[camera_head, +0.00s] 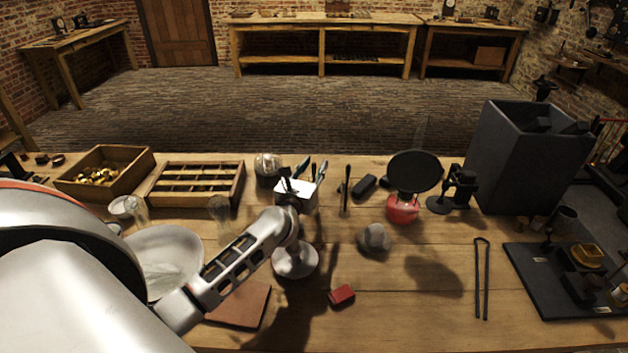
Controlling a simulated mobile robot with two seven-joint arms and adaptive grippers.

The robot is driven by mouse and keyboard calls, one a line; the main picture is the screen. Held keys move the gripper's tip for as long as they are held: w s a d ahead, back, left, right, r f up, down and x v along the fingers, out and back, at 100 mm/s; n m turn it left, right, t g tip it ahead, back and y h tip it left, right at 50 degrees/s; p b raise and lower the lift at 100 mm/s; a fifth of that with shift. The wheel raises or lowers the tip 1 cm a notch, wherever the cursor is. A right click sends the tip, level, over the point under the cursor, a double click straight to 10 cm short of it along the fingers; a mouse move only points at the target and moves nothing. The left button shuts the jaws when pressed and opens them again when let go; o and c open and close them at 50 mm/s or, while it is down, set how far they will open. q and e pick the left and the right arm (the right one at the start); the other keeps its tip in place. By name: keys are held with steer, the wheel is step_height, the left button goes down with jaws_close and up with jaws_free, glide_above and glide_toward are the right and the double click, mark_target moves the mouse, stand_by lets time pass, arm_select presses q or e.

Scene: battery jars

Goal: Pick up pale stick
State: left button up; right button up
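I cannot make out a pale stick for certain. The arm hides part of the bench and of a pale round dish (183,245) at the left. My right gripper is not in view.
A wooden tray with brass pieces (128,181) and a compartment box (237,186) stand at back left. Glass jars (219,208) are near the arm. A red-based dark disc (403,211), long tongs (481,280) and a tall dark bin (505,165) are at right. The front centre-right is clear.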

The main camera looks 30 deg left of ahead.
arm_select(q)
jaws_close()
